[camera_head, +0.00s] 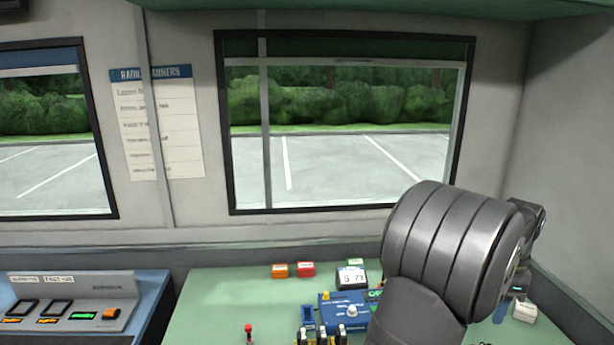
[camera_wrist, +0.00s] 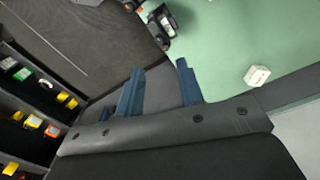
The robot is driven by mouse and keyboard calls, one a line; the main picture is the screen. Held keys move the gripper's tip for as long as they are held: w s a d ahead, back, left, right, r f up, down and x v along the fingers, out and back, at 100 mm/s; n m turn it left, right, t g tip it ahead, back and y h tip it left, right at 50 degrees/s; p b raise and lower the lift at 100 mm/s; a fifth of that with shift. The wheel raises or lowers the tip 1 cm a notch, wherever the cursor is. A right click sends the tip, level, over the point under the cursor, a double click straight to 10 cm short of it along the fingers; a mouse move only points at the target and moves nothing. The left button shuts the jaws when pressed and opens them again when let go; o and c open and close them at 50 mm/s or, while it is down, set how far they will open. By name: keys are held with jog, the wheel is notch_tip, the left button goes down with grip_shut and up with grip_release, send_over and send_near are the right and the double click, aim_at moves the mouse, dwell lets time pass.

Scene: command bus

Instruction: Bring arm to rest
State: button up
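My arm (camera_head: 447,250) is bent in the right part of the head view, its dark grey rounded link in front of the green table's right side. My gripper (camera_wrist: 160,68) shows in the wrist view as two blue fingers standing well apart. Nothing is held between them. In the head view the gripper is mostly hidden behind my arm. In the wrist view the fingers are near the edge of the green table top, beside a dark grey panel.
The green table (camera_head: 220,300) holds a blue device (camera_head: 345,312), an orange block (camera_head: 280,271), a red block (camera_head: 306,269) and a small display (camera_head: 352,278). A white block (camera_wrist: 257,75) lies right of the fingers. A shelf (camera_wrist: 40,105) with coloured items stands at left. A console (camera_head: 75,300) is left.

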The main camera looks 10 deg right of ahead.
aim_at(483, 344)
notch_tip(483, 344, down, 11)
jog(key=shift+s+r, duration=0.15)
jog(key=shift+n, duration=0.3)
jog(key=n, duration=0.6)
jog(key=shift+r+n, duration=0.25)
jog(key=shift+n, duration=0.25)
notch_tip(483, 344, up, 15)
jog(key=shift+a+f, duration=0.1)
dwell(1.0)
